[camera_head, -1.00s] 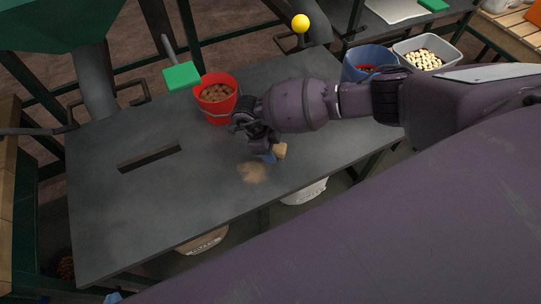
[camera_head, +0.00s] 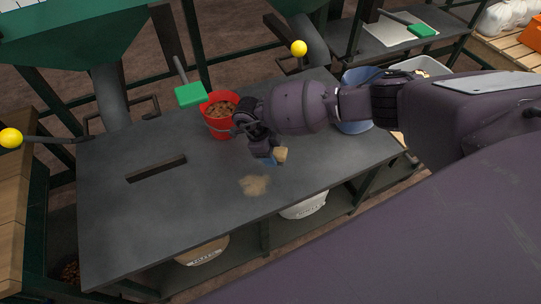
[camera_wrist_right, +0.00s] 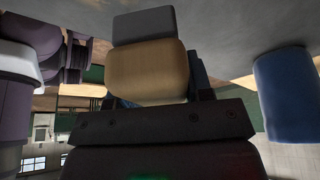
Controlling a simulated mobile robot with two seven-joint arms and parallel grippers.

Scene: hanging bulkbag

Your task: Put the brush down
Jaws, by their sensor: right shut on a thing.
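The brush shows beside my right gripper (camera_head: 262,150) in the head view, with a pale wooden part (camera_head: 281,155) and a blue part (camera_head: 266,161). My right gripper is shut on it, over the grey table near the red bucket. In the right wrist view the brush's tan block (camera_wrist_right: 147,72) with a grey end stands up just beyond the gripper body. The fingertips are mostly hidden, and I cannot tell whether the brush touches the table. My left gripper is not in view.
The grey table (camera_head: 150,215) has a slot (camera_head: 156,168) and a tan pile (camera_head: 254,185). A red bucket (camera_head: 219,129) of brown pieces stands behind my gripper. A blue bucket (camera_head: 355,127) stands right, partly behind my arm. The table's left front is clear.

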